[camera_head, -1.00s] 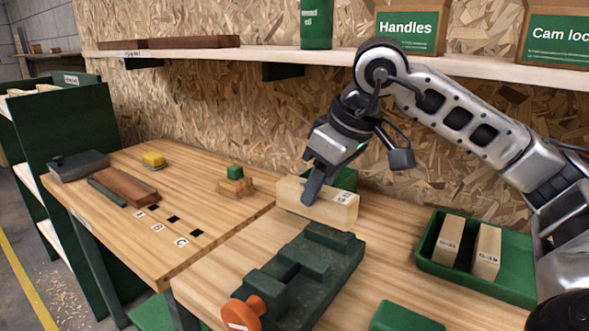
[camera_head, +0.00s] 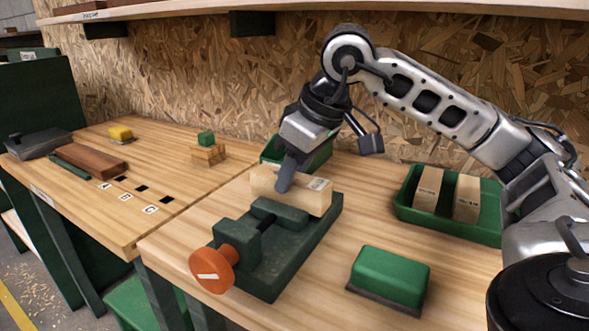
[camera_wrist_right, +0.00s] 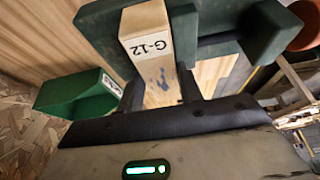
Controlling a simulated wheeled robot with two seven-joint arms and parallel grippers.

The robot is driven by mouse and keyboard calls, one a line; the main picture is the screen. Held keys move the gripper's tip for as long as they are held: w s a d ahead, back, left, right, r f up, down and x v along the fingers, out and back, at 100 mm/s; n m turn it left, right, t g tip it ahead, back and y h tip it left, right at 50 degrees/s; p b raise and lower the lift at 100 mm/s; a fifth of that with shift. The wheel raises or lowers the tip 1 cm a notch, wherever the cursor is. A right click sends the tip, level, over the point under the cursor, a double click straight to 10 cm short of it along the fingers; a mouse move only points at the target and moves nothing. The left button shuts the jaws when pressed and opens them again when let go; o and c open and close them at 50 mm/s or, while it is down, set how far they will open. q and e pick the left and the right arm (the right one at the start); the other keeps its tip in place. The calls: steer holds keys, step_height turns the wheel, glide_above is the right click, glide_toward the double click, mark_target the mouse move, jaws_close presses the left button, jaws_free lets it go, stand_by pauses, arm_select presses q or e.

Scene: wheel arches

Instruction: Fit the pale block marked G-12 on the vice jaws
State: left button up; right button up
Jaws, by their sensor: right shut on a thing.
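The pale block (camera_head: 315,198) is a long wooden piece with a white label at its right end. In the right wrist view the label on the pale block (camera_wrist_right: 150,42) reads G-12. My right gripper (camera_head: 284,186) is shut on the block near its middle, seen also in the right wrist view (camera_wrist_right: 160,92). The dark green vice (camera_head: 290,250) with an orange handle (camera_head: 213,269) stands on the bench. The block is at the vice's far end, level and across it. I cannot tell whether it touches the jaws. My left gripper is out of view.
A green tray (camera_head: 403,213) at the right holds two pale blocks. A green brush-like block (camera_head: 389,277) lies in front right of the vice. A green bin (camera_head: 318,157) stands behind the gripper. A second bench at left carries a brown wooden piece (camera_head: 95,161) and small blocks.

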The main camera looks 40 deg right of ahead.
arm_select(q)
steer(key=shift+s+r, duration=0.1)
arm_select(e)
steer(key=shift+f, duration=0.1)
steer(key=o, duration=1.1)
steer(key=shift+c, duration=0.2)
arm_select(q)
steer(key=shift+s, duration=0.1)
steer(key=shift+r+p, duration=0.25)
steer(key=shift+p, duration=1)
arm_select(e)
steer(key=v, duration=1.2)
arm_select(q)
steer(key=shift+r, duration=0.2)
